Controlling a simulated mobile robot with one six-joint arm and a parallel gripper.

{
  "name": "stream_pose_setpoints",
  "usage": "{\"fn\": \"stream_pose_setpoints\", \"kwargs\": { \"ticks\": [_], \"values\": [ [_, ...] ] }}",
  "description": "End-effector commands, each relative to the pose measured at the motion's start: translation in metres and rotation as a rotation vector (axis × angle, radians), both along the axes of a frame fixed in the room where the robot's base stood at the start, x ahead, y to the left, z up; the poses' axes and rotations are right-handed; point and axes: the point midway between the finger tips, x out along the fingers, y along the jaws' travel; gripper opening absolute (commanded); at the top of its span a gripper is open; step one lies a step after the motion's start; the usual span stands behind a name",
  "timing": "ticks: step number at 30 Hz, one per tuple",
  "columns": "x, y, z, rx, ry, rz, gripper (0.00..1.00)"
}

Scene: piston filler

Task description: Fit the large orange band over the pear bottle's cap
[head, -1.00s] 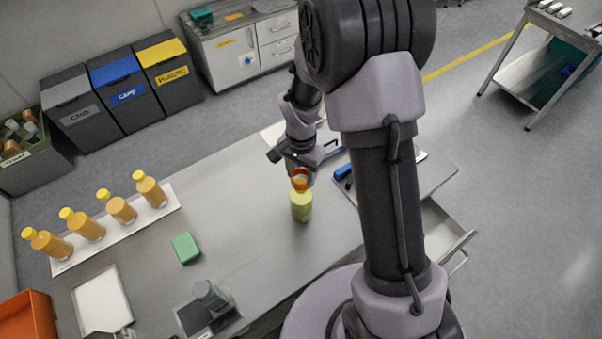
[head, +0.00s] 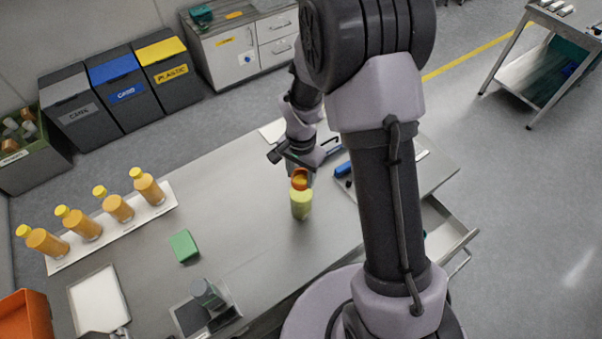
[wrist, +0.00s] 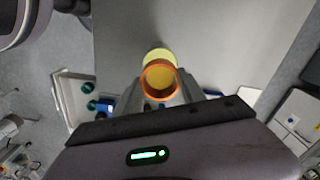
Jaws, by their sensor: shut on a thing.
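The large orange band (head: 300,187) is held in my gripper, at the cap end of the pear bottle (head: 301,206), a yellow-green bottle upright on the bench. In the wrist view the band (wrist: 160,98) sits between the two fingertips of my gripper (wrist: 158,84), which is shut on it. The yellow cap (wrist: 164,78) shows through the band's opening. The bottle's pale shoulder (wrist: 158,54) shows beyond the band's far edge, so the two look slightly offset. I cannot tell how far down the cap the band sits.
A green block (head: 184,246) lies left of the bottle. Several orange bottles with yellow caps stand on a white strip (head: 160,208) at the far left. A grey cup (head: 207,293) stands near the front. A tray with blue items (head: 343,169) is to the right.

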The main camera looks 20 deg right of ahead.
Motion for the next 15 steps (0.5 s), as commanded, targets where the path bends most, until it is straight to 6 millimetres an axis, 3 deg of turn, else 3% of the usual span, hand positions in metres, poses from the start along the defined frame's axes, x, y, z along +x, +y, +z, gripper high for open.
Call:
{"fn": "stream_pose_setpoints", "kwargs": {
  "ticks": [15],
  "values": [
    [0.0000,0.0000,-0.0042,0.000,0.000,0.000,0.10]
  ]
}}
